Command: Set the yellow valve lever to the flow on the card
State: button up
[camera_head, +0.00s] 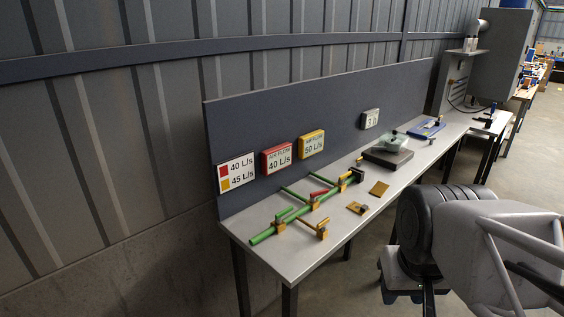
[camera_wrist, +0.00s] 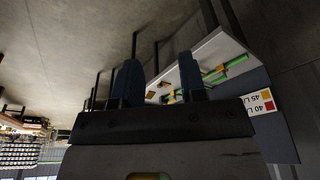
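The white card (camera_head: 237,173) pairs a red square with 40 L/s and a yellow square with 45 L/s. It also shows inverted in the wrist view (camera_wrist: 259,102). The red display (camera_head: 277,158) reads 40 L/s and the yellow display (camera_head: 312,145) reads 50 L/s. Green pipes (camera_head: 262,237) with brass fittings lie on the bench. A red lever (camera_head: 320,193) sits on them. A small yellow part (camera_head: 345,175), possibly the yellow lever, is farther right; its angle is unclear. My gripper (camera_wrist: 159,62) is open and empty, away from the pipes.
The bench (camera_head: 270,212) has a dark back panel (camera_head: 350,97). A grey display (camera_head: 370,119) reads 3 h. A dark block (camera_head: 388,158), a blue tray (camera_head: 427,129) and loose brass pieces (camera_head: 379,188) lie on the bench. My arm fills the lower right; open floor lies before the bench.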

jog(key=w+d+r+m+g, duration=0.1)
jog(key=w+r+m, duration=0.15)
jog(key=w, duration=1.65)
jog(key=w+d+r+m, duration=0.15)
jog(key=w+r, duration=0.25)
jog(key=w, duration=1.5)
jog(key=w+d+f+m, duration=0.1)
jog(key=w+f, duration=0.5)
jog(key=w, duration=0.6)
jog(key=w+d+f+m+g, duration=0.1)
jog(key=w+f+m, duration=0.1)
jog(key=w+f, duration=0.4)
jog(key=w+d+f+m, duration=0.2)
jog(key=w+f, duration=0.4)
jog(key=w, duration=1.1)
jog(key=shift+w+f+g, duration=0.1)
jog(key=shift+w+g, duration=0.2)
jog(key=shift+w+f, duration=0.35)
